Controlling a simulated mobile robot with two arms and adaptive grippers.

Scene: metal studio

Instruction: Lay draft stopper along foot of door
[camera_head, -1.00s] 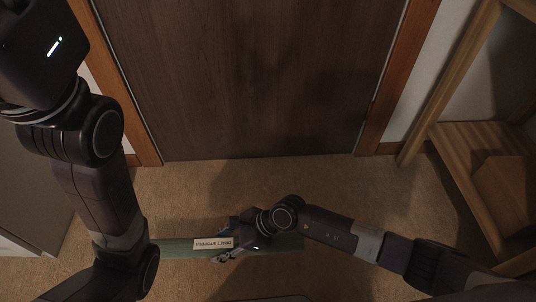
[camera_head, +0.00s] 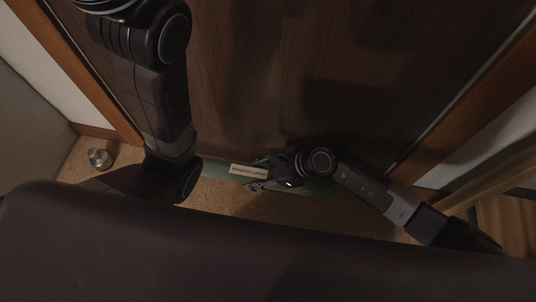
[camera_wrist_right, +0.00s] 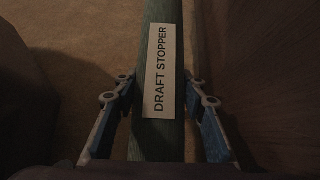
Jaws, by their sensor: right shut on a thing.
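The draft stopper (camera_head: 215,168) is a long green roll with a white label reading "DRAFT STOPPER" (camera_wrist_right: 162,70). In the head view it runs left to right along the lower edge of the dark wooden door (camera_head: 290,80). My right gripper (camera_head: 264,178) is shut on the stopper near the label. In the right wrist view the stopper (camera_wrist_right: 155,145) passes between the fingers, with the door (camera_wrist_right: 265,60) close on the right. Whether the stopper touches the door or floor is unclear. The left arm reaches the stopper's left end; its gripper is hidden.
Brown carpet (camera_head: 225,197) shows in a strip before the door. Orange-brown door frame posts stand at left (camera_head: 85,75) and right (camera_head: 465,100). A small metal knob-like object (camera_head: 100,158) sits on the carpet at left. Wooden furniture (camera_head: 510,215) is at right.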

